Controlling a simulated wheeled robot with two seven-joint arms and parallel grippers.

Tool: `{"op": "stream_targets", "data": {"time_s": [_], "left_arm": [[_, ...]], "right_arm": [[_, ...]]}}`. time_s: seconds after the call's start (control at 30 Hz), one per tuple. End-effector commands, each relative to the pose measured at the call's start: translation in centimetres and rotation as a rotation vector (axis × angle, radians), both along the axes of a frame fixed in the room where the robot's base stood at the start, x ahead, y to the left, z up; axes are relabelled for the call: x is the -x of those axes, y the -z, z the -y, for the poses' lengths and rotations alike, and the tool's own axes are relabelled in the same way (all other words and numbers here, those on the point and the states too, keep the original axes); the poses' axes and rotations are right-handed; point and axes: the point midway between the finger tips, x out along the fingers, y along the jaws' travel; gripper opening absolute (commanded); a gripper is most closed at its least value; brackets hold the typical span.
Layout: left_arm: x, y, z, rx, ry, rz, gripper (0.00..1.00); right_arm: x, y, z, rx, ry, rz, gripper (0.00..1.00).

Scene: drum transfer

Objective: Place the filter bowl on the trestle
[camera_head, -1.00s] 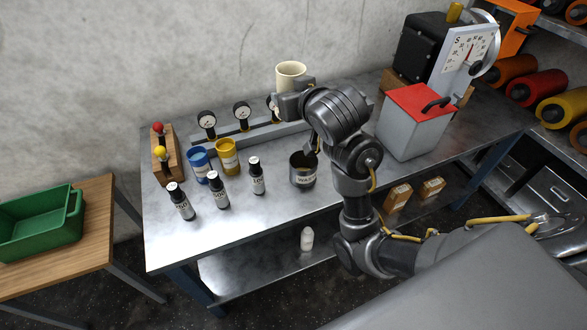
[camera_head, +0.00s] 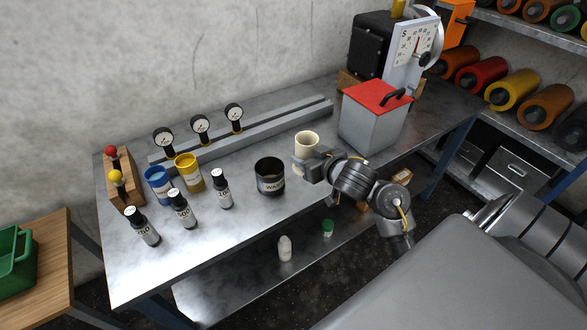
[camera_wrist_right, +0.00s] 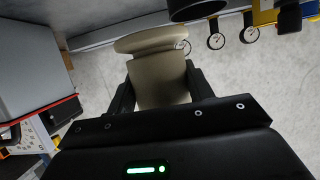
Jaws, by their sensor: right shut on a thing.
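The filter bowl seems to be the cream cup (camera_head: 306,140), roughly upright above the steel bench, between the black waste can and the red-lidded box. My right gripper (camera_head: 303,166) is shut on it. In the right wrist view the cream cup (camera_wrist_right: 158,75) sits between the two dark fingers (camera_wrist_right: 160,88). Whether its base touches the bench is hidden. The trestle appears to be the wooden-topped table (camera_head: 50,285) at the left edge, partly cut off. My left gripper is not in view.
The steel bench (camera_head: 235,225) holds the waste can (camera_head: 270,182), several dark bottles (camera_head: 181,210), blue (camera_head: 158,188) and yellow (camera_head: 189,175) cups, a gauge rail (camera_head: 245,133) and the red-lidded box (camera_head: 372,122). A green crate (camera_head: 15,260) stands on the wooden table.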

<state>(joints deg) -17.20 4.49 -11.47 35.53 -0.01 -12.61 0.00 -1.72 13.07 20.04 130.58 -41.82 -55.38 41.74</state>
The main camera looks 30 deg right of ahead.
Motion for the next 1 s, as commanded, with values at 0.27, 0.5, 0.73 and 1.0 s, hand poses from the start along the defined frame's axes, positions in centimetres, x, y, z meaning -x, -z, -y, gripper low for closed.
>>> {"op": "stream_targets", "data": {"time_s": [0.27,0.5,0.73,1.0], "left_arm": [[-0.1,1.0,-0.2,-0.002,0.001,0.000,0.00],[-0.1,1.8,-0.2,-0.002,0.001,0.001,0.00],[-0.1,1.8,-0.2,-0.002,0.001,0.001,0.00],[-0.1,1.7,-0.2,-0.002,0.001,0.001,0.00]], "right_arm": [[-5.5,3.0,4.4,-0.003,0.004,0.002,0.10],[-8.2,7.1,6.5,-0.002,0.003,0.002,0.10],[-9.0,8.2,7.2,0.001,0.002,0.004,0.10],[-9.4,10.1,7.5,-0.002,0.002,0.000,0.10]]}}
